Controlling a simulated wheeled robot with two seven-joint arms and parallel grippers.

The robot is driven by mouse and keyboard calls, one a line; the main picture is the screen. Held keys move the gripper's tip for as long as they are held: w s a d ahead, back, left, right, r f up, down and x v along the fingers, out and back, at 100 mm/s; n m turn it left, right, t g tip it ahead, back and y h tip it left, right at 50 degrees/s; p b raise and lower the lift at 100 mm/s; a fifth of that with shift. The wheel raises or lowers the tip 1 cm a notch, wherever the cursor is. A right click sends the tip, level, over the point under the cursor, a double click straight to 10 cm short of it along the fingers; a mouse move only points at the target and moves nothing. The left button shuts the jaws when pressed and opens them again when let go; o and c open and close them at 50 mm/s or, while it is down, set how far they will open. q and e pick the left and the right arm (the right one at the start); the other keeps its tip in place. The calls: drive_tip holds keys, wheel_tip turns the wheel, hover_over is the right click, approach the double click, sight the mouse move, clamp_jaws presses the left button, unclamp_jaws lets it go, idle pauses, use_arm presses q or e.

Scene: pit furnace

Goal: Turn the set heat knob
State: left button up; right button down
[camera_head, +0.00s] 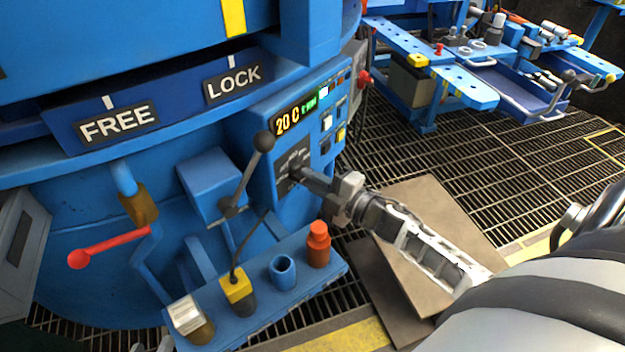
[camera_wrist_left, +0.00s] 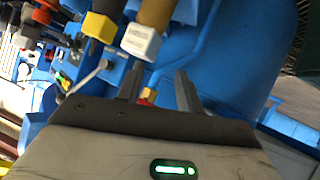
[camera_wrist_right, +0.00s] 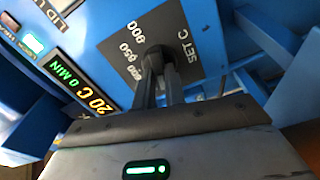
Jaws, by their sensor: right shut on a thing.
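My right gripper (camera_wrist_right: 159,78) is shut on the knob. In the head view, my right gripper (camera_head: 303,177) reaches the dial plate (camera_head: 291,160) from the lower right and hides most of the knob. The display (camera_head: 295,115) above reads 20 C. My left gripper (camera_wrist_left: 158,88) is open, with nothing between its fingers, near a white-capped handle (camera_wrist_left: 142,40) in the left wrist view.
Below the panel, a blue shelf (camera_head: 250,318) holds an orange bottle (camera_head: 319,246), a blue cup (camera_head: 283,272) and yellow- and white-capped tools. A black-knobbed lever (camera_head: 263,142) stands left of the dial. A red handle (camera_head: 110,245) sits further left. Grating floor lies right.

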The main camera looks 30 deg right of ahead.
use_arm(q)
drive_tip(key=shift+r, duration=0.2)
use_arm(e)
drive_tip(key=shift+f+n, duration=0.1)
drive_tip(key=shift+n, duration=0.4)
use_arm(q)
drive_tip(key=shift+s, duration=0.1)
use_arm(e)
drive_tip(key=c, duration=1.5)
unclamp_jaws()
use_arm(q)
drive_tip(key=shift+d+f, duration=0.1)
drive_tip(key=shift+f, duration=0.1)
use_arm(e)
drive_tip(key=shift+o, duration=0.2)
drive_tip(key=shift+s, duration=0.15)
use_arm(q)
drive_tip(key=shift+s+a+f+g+y+p, duration=0.15)
drive_tip(key=shift+a+f+g+p, duration=0.15)
drive_tip(key=shift+p, duration=0.2)
drive_tip(key=shift+w+a+f+g+y+p, duration=0.1)
drive_tip(key=shift+a+f+g+y+p, duration=0.1)
drive_tip(key=shift+f+p, duration=0.2)
use_arm(e)
drive_tip(key=v, duration=1.5)
drive_tip(key=shift+s+d, duration=0.25)
drive_tip(key=shift+s, duration=0.05)
